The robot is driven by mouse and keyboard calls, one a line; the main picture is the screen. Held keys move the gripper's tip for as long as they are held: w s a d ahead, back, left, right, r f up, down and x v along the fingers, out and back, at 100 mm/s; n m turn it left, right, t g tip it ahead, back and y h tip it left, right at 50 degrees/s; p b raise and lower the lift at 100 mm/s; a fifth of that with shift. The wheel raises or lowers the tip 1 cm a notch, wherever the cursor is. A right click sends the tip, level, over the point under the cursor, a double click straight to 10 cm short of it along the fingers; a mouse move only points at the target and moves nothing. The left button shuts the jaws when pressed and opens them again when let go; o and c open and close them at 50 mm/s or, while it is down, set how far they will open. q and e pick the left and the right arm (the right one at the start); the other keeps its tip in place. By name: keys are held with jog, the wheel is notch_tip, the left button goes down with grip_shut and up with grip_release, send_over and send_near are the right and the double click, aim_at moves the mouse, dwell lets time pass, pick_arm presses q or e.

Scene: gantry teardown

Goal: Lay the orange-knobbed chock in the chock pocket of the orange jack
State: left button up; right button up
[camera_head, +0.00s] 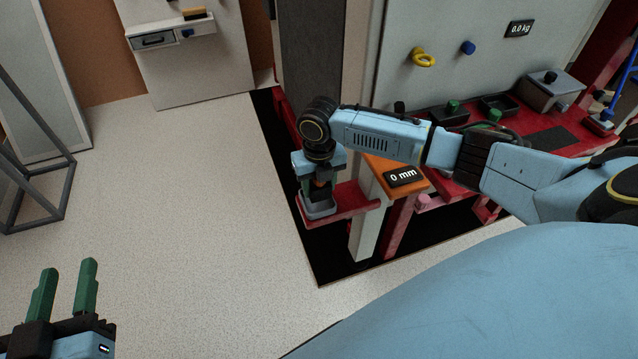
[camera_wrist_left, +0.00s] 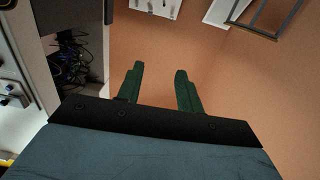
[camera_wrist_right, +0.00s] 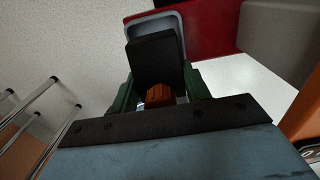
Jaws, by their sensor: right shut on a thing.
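My right gripper (camera_head: 321,182) is shut on the orange knob of the chock, at the outer end of a red arm beside the orange jack (camera_head: 385,166). In the right wrist view the orange knob (camera_wrist_right: 160,96) sits between the green fingers, with the black chock block (camera_wrist_right: 155,58) beyond it. A grey-rimmed chock pocket (camera_wrist_right: 180,24) lies around or just below the block; I cannot tell whether the block touches its floor. The pocket (camera_head: 318,209) also shows under the gripper in the head view. My left gripper (camera_head: 66,285) is open and empty, far from the jack.
The jack's display (camera_head: 401,177) reads 0 mm. A red bench (camera_head: 545,122) with trays and a grey box (camera_head: 549,90) stands behind my right arm. A dark frame stand (camera_head: 38,180) is at the left. The pale floor between is clear.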

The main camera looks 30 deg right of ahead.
jog(key=shift+f+b, duration=0.65)
jog(key=shift+b, duration=0.1)
pick_arm(q)
notch_tip(320, 180, up, 8)
jog(key=s+t+h, duration=0.1)
jog(key=t+h, duration=0.1)
jog(key=t, duration=0.3)
jog(key=shift+s+d+f, duration=0.2)
jog(key=shift+s+d, duration=0.1)
jog(key=shift+d, duration=0.15)
pick_arm(e)
jog(key=shift+f, duration=0.1)
pick_arm(q)
jog(key=shift+r+p, duration=0.3)
jog(key=shift+r, duration=0.1)
jog(key=shift+f, duration=0.1)
pick_arm(e)
jog(key=shift+f, duration=0.2)
jog(key=shift+f+b, duration=0.7)
jog(key=shift+f, duration=0.5)
pick_arm(q)
jog(key=shift+s+f, duration=0.1)
jog(key=shift+f, duration=0.45)
pick_arm(e)
jog(key=shift+s+f, duration=0.1)
